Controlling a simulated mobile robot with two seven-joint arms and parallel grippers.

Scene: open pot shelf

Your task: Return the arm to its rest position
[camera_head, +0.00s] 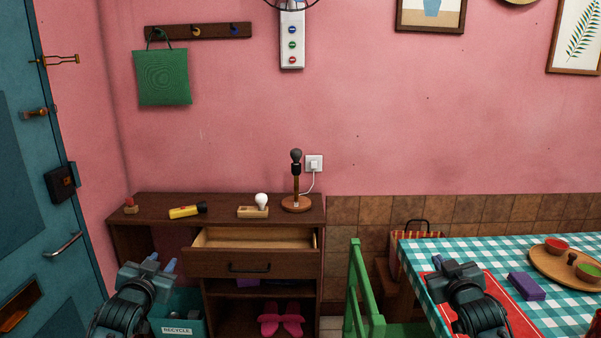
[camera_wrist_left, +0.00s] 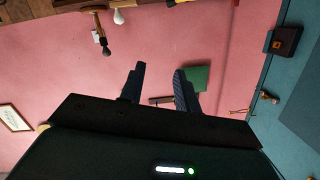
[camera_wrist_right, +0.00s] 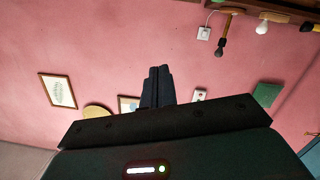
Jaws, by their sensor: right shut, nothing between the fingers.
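My left gripper (camera_head: 162,263) is in the lower left of the head view, in front of the cabinet. In the left wrist view its two fingers (camera_wrist_left: 160,88) stand apart with nothing between them, so it is open. My right gripper (camera_head: 456,266) is at the lower right of the head view, over the near left part of the checkered table. In the right wrist view its fingers (camera_wrist_right: 158,86) are together and hold nothing. Both grippers are clear of the furniture as far as I can see.
A brown cabinet (camera_head: 218,289) with an open drawer (camera_head: 252,262) stands ahead. A green chair (camera_head: 360,290) is beside the checkered table (camera_head: 440,248). A teal door (camera_head: 40,180) is at the left. A recycle bin (camera_head: 188,327) is partly hidden by my left arm.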

